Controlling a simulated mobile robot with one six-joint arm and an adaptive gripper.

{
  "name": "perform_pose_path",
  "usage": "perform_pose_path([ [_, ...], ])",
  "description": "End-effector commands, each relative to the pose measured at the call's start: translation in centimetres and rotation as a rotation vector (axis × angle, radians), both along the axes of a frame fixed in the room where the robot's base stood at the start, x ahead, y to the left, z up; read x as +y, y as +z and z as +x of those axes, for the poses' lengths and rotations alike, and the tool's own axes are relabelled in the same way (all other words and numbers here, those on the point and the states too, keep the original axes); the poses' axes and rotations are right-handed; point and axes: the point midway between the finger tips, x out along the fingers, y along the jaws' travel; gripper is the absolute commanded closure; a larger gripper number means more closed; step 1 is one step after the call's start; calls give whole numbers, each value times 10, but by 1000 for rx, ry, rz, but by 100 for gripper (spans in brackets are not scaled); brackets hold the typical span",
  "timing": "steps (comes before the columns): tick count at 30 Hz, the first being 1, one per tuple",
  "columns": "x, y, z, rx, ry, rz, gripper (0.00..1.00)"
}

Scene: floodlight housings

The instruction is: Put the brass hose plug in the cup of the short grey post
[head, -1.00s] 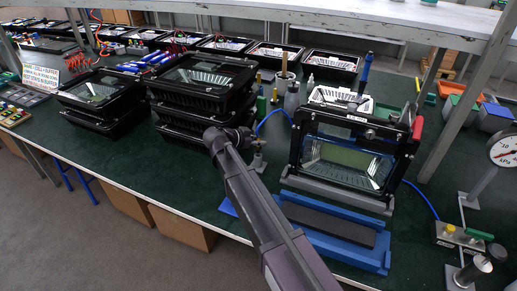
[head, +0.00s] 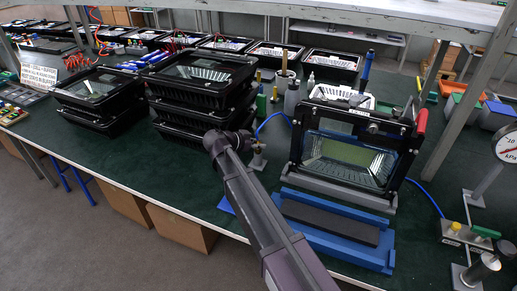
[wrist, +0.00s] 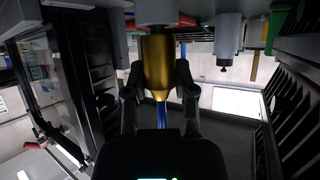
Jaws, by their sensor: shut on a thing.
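The brass hose plug (wrist: 157,62) is held between the two black fingers of my gripper (wrist: 158,92) in the wrist view, its narrow end toward the picture's bottom. A grey cylindrical piece (wrist: 157,10), apparently the short grey post, meets or nearly meets the plug's wide end at the top edge. I cannot tell whether the plug is inside its cup. In the head view the short grey post (head: 258,161) stands on the green bench, and my gripper (head: 250,140) is right at its top. The plug is not clearly visible there.
A stack of black floodlight housings (head: 202,95) is close on the left. A framed housing (head: 347,152) stands on the right, behind a blue tray (head: 335,233). A blue hose (head: 268,121) curves behind the post. Taller grey post (head: 291,98) stands behind.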

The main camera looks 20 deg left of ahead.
Motion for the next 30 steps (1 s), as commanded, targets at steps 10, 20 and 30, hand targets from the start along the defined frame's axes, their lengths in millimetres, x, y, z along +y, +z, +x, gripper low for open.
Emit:
perform_pose_path([
  [10,0,-3,0,0,0,0,100],
  [20,0,-6,0,0,0,0,38],
  [30,0,-6,0,0,0,0,31],
])
